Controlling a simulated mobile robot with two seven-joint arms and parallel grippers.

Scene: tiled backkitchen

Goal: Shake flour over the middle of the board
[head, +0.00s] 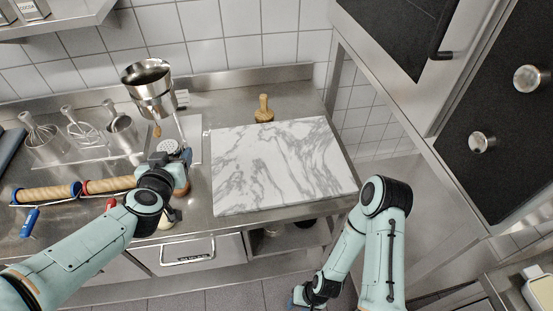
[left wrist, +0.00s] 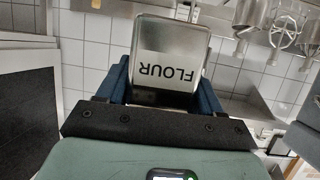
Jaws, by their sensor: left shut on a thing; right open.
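The marble board (head: 280,165) lies flat on the steel counter, white with grey veins. My left gripper (head: 180,170) is just left of the board in the head view. It is shut on the flour shaker (head: 170,147), whose pale perforated top shows there; the rest is mostly hidden by my gripper. In the left wrist view the metal shaker (left wrist: 168,60) sits between the two dark blue fingers, its FLOUR label upside down in the picture. No flour is visible on the board. My right gripper (head: 305,298) is low at the bottom edge, away from the board, and open.
A metal funnel-like vessel (head: 150,85) stands on a stand behind my left gripper. Metal pots with whisks (head: 82,130) stand at the left. A rolling pin (head: 75,190) lies left of my gripper. A wooden-handled brush (head: 264,110) is behind the board. The board's top is clear.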

